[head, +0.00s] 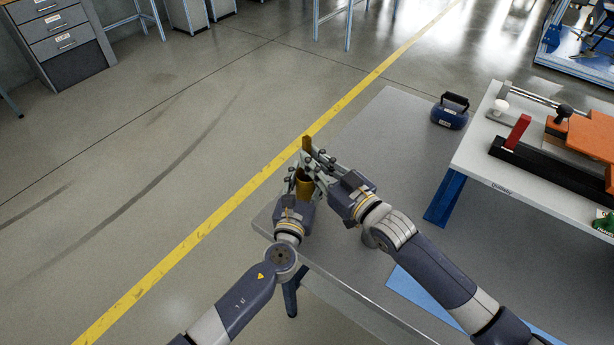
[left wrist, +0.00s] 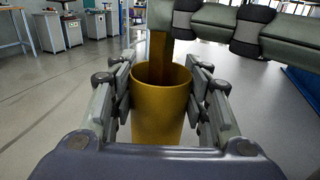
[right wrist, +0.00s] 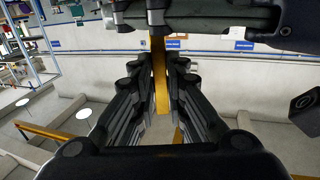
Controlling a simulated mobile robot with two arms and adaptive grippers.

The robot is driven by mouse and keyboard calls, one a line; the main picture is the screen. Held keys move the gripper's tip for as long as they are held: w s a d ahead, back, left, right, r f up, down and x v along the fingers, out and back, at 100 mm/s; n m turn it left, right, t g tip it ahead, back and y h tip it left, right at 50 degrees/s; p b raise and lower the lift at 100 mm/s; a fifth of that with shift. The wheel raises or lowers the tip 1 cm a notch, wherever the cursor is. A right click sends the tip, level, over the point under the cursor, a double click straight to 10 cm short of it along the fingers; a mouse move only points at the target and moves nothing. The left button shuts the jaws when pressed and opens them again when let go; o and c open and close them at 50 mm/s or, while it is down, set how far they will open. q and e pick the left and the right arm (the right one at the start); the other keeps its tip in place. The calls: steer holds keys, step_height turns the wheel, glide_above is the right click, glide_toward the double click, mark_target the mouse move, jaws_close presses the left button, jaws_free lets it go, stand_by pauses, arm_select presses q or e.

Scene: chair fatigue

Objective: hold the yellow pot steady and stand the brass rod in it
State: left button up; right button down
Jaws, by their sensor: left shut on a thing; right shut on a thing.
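The yellow pot (head: 304,190) stands upright near the left corner of the grey table (head: 385,130). My left gripper (head: 303,182) is shut around its sides; the pot (left wrist: 159,112) also shows between the fingers in the left wrist view. My right gripper (head: 310,154) is shut on the brass rod (head: 306,143), just above the pot. In the left wrist view the rod (left wrist: 160,50) is upright at the far side of the pot's mouth. I cannot tell whether its lower end is inside the rim or behind it. The rod (right wrist: 160,75) also shows between the right fingers.
A blue block with a black handle (head: 450,112) stands at the back right of the grey table. A white bench (head: 475,160) with red, black and orange fixtures is at the right. A blue sheet (head: 425,295) lies near the right arm. The table's middle is clear.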

steer(key=c, duration=1.5)
jaws_free()
steer(key=shift+f, duration=0.1)
steer(key=v, duration=1.2)
arm_select(q)
steer(key=o, duration=1.2)
steer(key=shift+c, duration=0.2)
